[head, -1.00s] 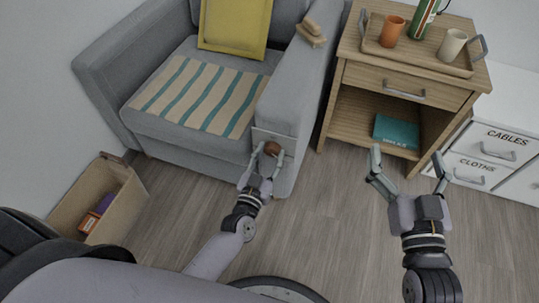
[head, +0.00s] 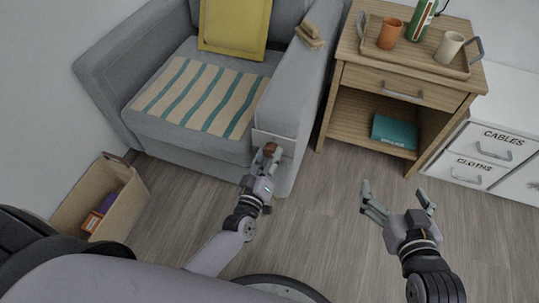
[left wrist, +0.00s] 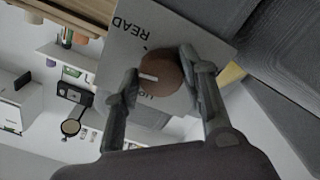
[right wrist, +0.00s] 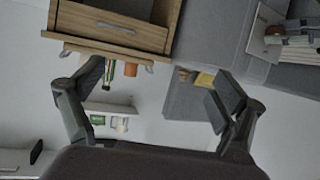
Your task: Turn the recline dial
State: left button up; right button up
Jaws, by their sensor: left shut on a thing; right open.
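The recline dial (head: 270,148) is a round brown knob on a pale plate at the front of the grey armchair's (head: 283,100) right armrest. In the left wrist view the dial (left wrist: 163,72) carries a short white mark pointing left. Its plate (left wrist: 118,48) reads "READ", with another label partly hidden. My left gripper (head: 266,157) is shut on the dial, one finger on each side, as the left wrist view (left wrist: 160,70) shows. My right gripper (head: 396,195) is open and empty above the floor; its spread fingers show in the right wrist view (right wrist: 155,78).
A wooden side table (head: 392,78) stands right of the chair, with a tray of cups on top and a teal box (head: 394,132) on its shelf. White drawers (head: 485,155) stand at far right. A cardboard box (head: 130,205) is at left. The floor between is clear.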

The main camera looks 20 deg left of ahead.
pick_arm(q)
jog(key=n, duration=0.3)
jog(key=shift+n, duration=1.8)
jog(key=n, duration=0.2)
jog(key=shift+n+b, duration=0.3)
jog(key=shift+b, duration=0.1)
jog(key=n+b, duration=0.1)
jog(key=n, duration=0.4)
jog(key=shift+r+n+b, duration=0.1)
jog(key=shift+n+b, duration=0.2)
jog(key=shift+n, duration=0.8)
pick_arm(e)
notch_tip(320, 180, up, 11)
jog(key=w+a+t+y, duration=0.2)
jog(key=t, duration=0.4)
jog(key=shift+r+t, duration=0.2)
jog(key=shift+t, duration=0.2)
jog(key=shift+a, duration=0.1)
pick_arm(q)
jog(key=o, duration=1.2)
jog(key=shift+c, duration=0.2)
